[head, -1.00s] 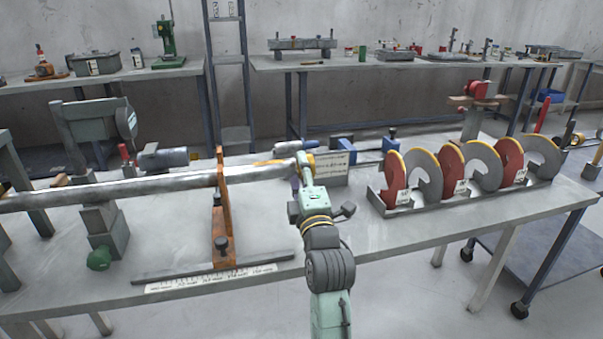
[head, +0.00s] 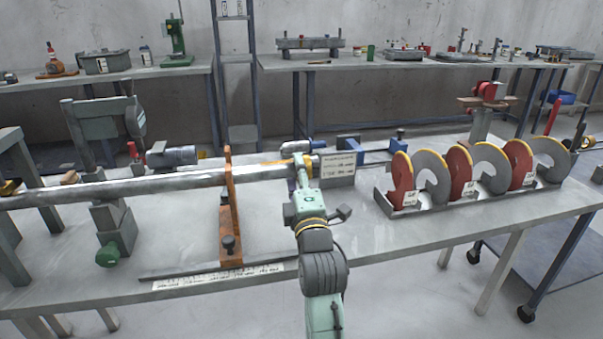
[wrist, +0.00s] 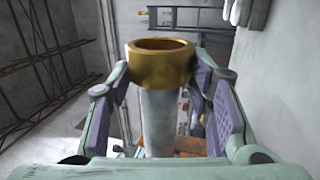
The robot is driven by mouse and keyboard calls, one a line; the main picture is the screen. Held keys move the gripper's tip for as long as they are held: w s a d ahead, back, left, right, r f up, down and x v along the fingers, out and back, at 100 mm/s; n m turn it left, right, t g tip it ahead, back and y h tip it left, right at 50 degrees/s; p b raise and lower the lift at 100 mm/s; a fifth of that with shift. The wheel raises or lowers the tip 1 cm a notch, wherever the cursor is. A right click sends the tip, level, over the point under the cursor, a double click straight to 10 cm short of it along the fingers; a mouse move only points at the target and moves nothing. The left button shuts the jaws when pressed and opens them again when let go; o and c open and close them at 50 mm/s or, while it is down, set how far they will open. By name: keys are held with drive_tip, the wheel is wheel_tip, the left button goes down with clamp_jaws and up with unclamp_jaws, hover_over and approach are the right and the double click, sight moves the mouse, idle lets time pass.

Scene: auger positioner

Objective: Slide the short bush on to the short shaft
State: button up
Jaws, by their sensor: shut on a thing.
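The brass bush (wrist: 160,64) is a short hollow ring between my gripper's purple finger pads in the wrist view. My gripper (wrist: 163,78) is shut on it. A smooth grey shaft (wrist: 159,125) stands in line just below the ring in that view; the upper opening looks empty, and I cannot tell how far the shaft enters the ring. In the head view my gripper (head: 301,170) is at the right end of the long grey shaft (head: 160,184). The brass bush (head: 299,147) shows there only as a small patch, partly hidden by the gripper.
An orange upright bracket (head: 230,205) supports the long shaft. A tray (head: 470,200) of red and grey auger flights stands to the right on the bench. A sign (head: 338,166) is just behind the gripper. The front right bench top is clear.

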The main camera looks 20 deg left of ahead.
sight(277, 177)
drive_tip(key=shift+s+a+r+p, duration=0.1)
drive_tip(key=shift+s+a+p, duration=0.05)
drive_tip(key=shift+s+a, duration=0.4)
drive_tip(key=shift+s+a+f+p, duration=0.1)
drive_tip(key=shift+s+a, duration=0.25)
drive_tip(key=shift+a, duration=0.4)
drive_tip(key=shift+s+a+r+p, duration=0.1)
drive_tip(key=shift+s+a+p, duration=0.05)
drive_tip(key=shift+s+a, duration=0.4)
drive_tip(key=o, duration=1.6)
drive_tip(key=shift+w+a, duration=0.1)
drive_tip(key=shift+o, duration=0.2)
drive_tip(key=v, duration=0.7)
drive_tip(key=shift+s, duration=0.25)
drive_tip(key=shift+w, duration=0.1)
